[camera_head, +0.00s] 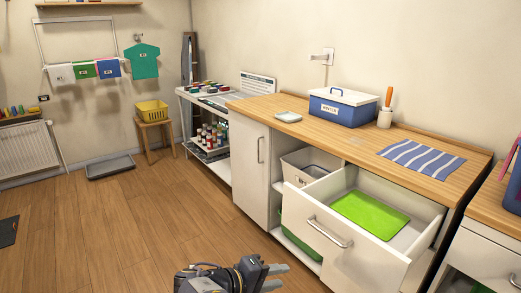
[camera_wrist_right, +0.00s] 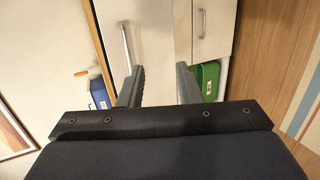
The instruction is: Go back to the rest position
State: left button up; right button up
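My right gripper (camera_head: 276,276) is low at the bottom of the head view, in front of the counter's cabinet and the pulled-out drawer. In the right wrist view my right gripper (camera_wrist_right: 158,85) has its two fingers apart with nothing between them. My left gripper is out of view. The white drawer (camera_head: 335,240) stands open, with a green flat piece (camera_head: 370,213) lying inside. The right gripper appears apart from the drawer handle (camera_head: 328,232).
The wooden counter (camera_head: 345,150) holds a blue lidded box (camera_head: 340,108), a cup with an orange-handled tool (camera_head: 385,117) and a striped cloth (camera_head: 420,160). A grey bin (camera_head: 308,165) sits in the open shelf. The wooden floor (camera_head: 130,225) to the left is mostly clear.

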jog(key=s+d+f+m+g+y, duration=0.1)
jog(key=s+d+m+g+y, duration=0.2)
jog(key=d, duration=0.4)
jog(key=s+d+m+g+y, duration=0.1)
jog(key=s+d+g+y, duration=0.35)
jog(key=d, duration=0.25)
jog(key=s+d+r+m+t+y, duration=0.2)
jog(key=s+t+y, duration=0.15)
jog(key=s, duration=0.45)
jog(key=s+d+r+m+t+y, duration=0.1)
jog(key=s+r+m+t+y, duration=0.2)
jog(key=s, duration=0.4)
notch_tip(320, 180, up, 13)
jog(key=y+p, duration=0.1)
jog(key=p, duration=1.2)
jog(key=shift+d+f+n, duration=0.15)
jog(key=shift+f+n, duration=0.05)
jog(key=shift+n, duration=0.2)
jog(key=shift+w, duration=0.1)
jog(key=shift+d, duration=0.1)
